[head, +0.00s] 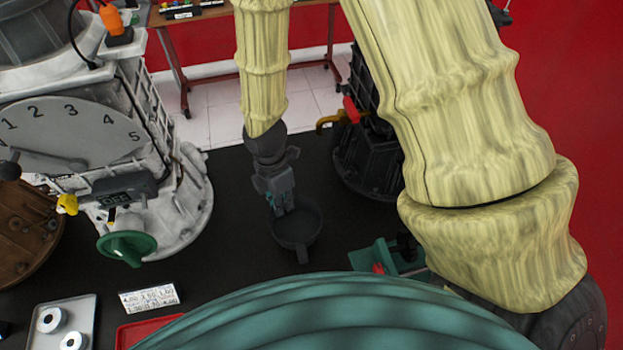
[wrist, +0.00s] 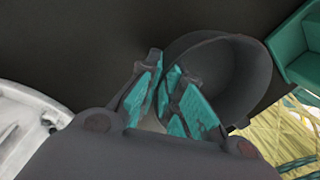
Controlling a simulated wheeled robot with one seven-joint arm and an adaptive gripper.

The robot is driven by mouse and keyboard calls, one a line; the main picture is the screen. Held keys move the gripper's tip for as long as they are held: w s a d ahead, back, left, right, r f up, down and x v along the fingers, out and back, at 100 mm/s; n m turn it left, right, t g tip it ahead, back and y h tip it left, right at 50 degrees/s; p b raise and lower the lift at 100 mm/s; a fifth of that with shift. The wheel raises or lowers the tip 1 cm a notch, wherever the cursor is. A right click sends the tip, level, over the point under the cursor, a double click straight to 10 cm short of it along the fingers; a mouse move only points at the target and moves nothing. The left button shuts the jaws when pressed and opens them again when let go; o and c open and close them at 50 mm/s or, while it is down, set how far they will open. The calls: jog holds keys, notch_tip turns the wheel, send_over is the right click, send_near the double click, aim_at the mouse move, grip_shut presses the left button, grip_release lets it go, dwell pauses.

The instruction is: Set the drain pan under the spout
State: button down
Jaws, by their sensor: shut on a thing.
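The drain pan (head: 298,228) is a dark grey round bowl with a short handle toward the camera, in the middle of the head view. My gripper (head: 282,208) reaches down from above and is shut on the pan's far-left rim. In the wrist view, the teal finger pads (wrist: 168,98) close at the near-left edge of the pan (wrist: 232,72), which looks empty. The brass-coloured spout (head: 328,122) with a red handle sticks out leftward from a black machine, behind and slightly right of the pan. The pan is apart from it. I cannot tell whether the pan touches the surface.
A pale engine trainer (head: 150,180) with a numbered dial and green funnel (head: 127,247) stands left. The black machine (head: 368,160) stands right. A grey tray (head: 62,312), label card (head: 148,297), red tray (head: 150,330) and green fixture (head: 375,258) lie nearer. Dark surface around the pan is clear.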

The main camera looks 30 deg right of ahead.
jog(key=shift+w+d+r+n, duration=0.15)
jog(key=shift+w+d+n, duration=0.05)
jog(key=shift+n, duration=0.2)
jog(key=w+d+p, duration=0.1)
jog(key=w+d, duration=0.2)
jog(key=w+d+f+p, duration=0.1)
jog(key=w+d+p, duration=0.1)
jog(key=w+d, duration=0.2)
jog(key=w+d+p, duration=0.2)
jog(key=w+d, duration=0.1)
jog(key=d, duration=0.1)
jog(key=shift+w+d+f, duration=0.15)
jog(key=shift+d+f, duration=0.1)
jog(key=shift+f, duration=0.05)
jog(key=shift+f+p, duration=0.8)
jog(key=shift+f, duration=0.95)
jog(key=c, duration=1.6)
grip_release()
jog(key=shift+r, duration=0.1)
notch_tip(320, 180, up, 12)
jog(key=w+b, duration=0.1)
jog(key=b, duration=0.2)
jog(key=shift+w+a+b, duration=0.15)
jog(key=shift+w+b, duration=0.05)
jog(key=shift+b, duration=0.15)
